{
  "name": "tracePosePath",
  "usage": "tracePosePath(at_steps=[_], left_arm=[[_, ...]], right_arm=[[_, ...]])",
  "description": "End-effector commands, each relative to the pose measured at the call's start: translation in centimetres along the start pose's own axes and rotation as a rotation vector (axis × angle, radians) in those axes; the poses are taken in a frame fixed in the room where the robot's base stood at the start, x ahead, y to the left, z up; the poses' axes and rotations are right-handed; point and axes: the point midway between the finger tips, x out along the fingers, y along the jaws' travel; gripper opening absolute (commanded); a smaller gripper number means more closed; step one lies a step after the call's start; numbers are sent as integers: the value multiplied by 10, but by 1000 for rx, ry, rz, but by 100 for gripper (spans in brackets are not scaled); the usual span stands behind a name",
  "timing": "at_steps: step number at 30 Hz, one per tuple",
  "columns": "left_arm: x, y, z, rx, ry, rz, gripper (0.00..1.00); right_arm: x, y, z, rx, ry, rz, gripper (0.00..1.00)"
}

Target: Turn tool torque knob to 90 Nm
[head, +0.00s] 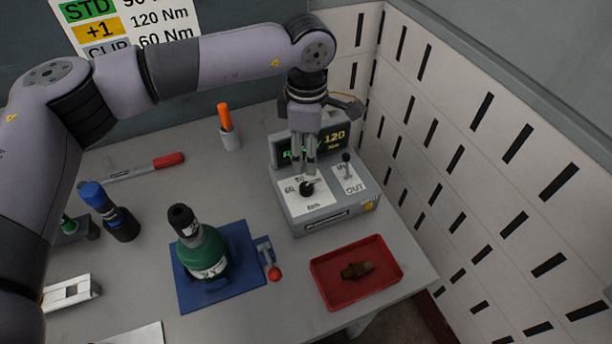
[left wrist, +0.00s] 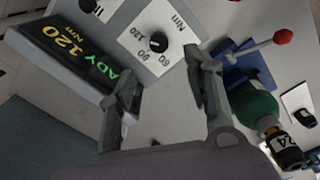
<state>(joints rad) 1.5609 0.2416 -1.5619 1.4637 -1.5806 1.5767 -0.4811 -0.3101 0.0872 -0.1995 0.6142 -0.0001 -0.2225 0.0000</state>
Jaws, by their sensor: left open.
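The torque knob (head: 307,188) is a small black knob on a white dial plate on the grey tool controller (head: 322,217). In the left wrist view the knob (left wrist: 158,42) is ringed by the labels 120, 90 and 60 and Nm. The controller's screen (head: 333,140) reads 120 Nm in yellow, with green text partly hidden by my fingers; in the wrist view that text ends in "ADY". My left gripper (head: 303,168) is open, pointing down just above the knob. In the wrist view its fingers (left wrist: 163,80) are apart with nothing between them. My right gripper is out of view.
A small lever (head: 346,160) with IN and OUT labels stands right of the dial. A red tray (head: 323,289) with a brown part lies in front. A green-bodied tool (head: 203,250) stands on a blue mat (head: 243,279) to the left. A slotted white wall (head: 470,150) bounds the right.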

Motion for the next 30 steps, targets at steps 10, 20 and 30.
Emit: tracePosePath(at_steps=[10, 20, 30], left_arm=[[71, -1, 0, -2, 0, -3, 46], [104, 0, 0, 0, -1, 0, 46], [106, 0, 0, 0, -1, 1, 41]], right_arm=[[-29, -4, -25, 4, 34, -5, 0], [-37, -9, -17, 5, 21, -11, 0], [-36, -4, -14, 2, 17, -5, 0]])
